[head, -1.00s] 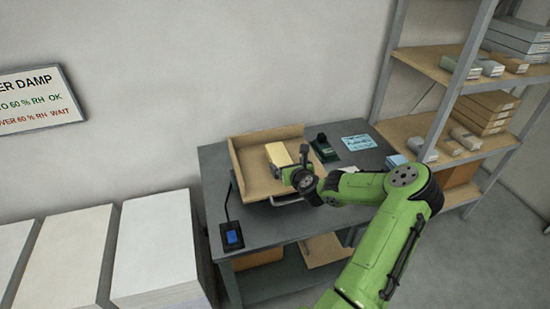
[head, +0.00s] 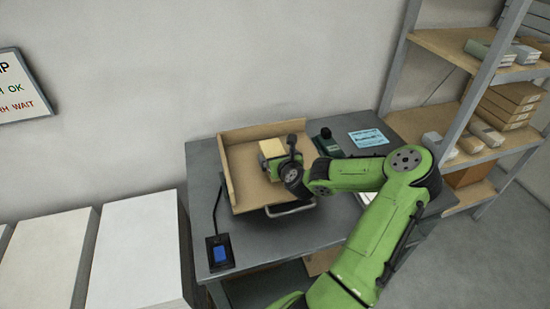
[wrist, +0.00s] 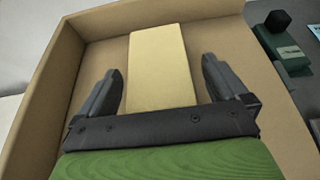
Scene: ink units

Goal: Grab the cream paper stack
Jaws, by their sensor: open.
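The cream paper stack (wrist: 158,68) lies in a shallow tan tray (wrist: 58,78) on the grey table. In the head view the stack (head: 271,147) shows only in part, beyond my gripper (head: 275,160). In the wrist view my gripper (wrist: 162,88) is open. One finger is on each side of the near part of the stack, with a gap left and right. The near end of the stack is hidden behind the gripper's body. I cannot tell how far the fingertips are above the tray floor.
The tray's raised walls (head: 226,172) stand close around the gripper. A dark green device (head: 325,143) and a light blue card (head: 368,138) lie right of the tray. A black switch box (head: 219,252) is at the table's front left. Shelving (head: 465,75) stands at right.

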